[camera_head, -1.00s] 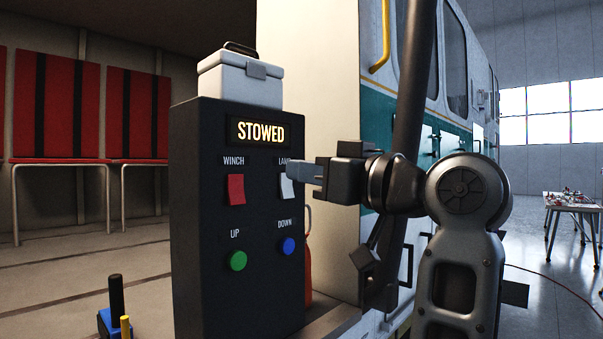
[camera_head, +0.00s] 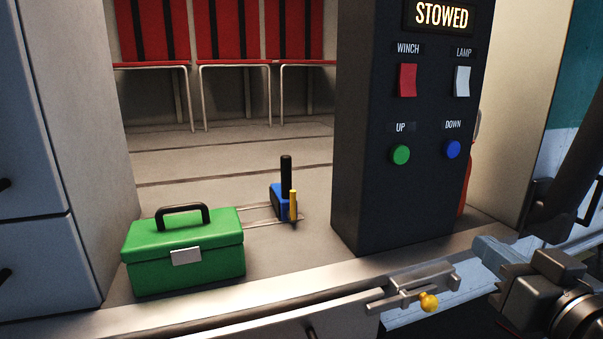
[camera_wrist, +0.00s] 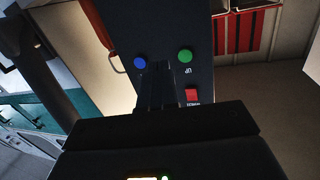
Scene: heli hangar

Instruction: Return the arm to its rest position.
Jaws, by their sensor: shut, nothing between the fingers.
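My gripper (camera_head: 484,248) is at the lower right of the head view, fingers together and empty. It sits below and to the right of the black control panel (camera_head: 380,190), apart from it in that view. In the wrist view its dark fingers (camera_wrist: 156,88) point at the panel, which appears upside down. The panel has a lit STOWED display (camera_head: 441,15), a red WINCH switch (camera_head: 407,80), a white LAMP switch (camera_head: 462,81), a green UP button (camera_head: 400,154) and a blue DOWN button (camera_head: 452,149). The LAMP switch is hidden in the wrist view.
A green toolbox (camera_head: 185,252) sits on the floor left of the panel. A blue item with a black handle (camera_head: 286,180) stands behind it. A sill with a yellow-knobbed latch (camera_head: 428,302) runs along the front. Red seats (camera_head: 232,35) line the back.

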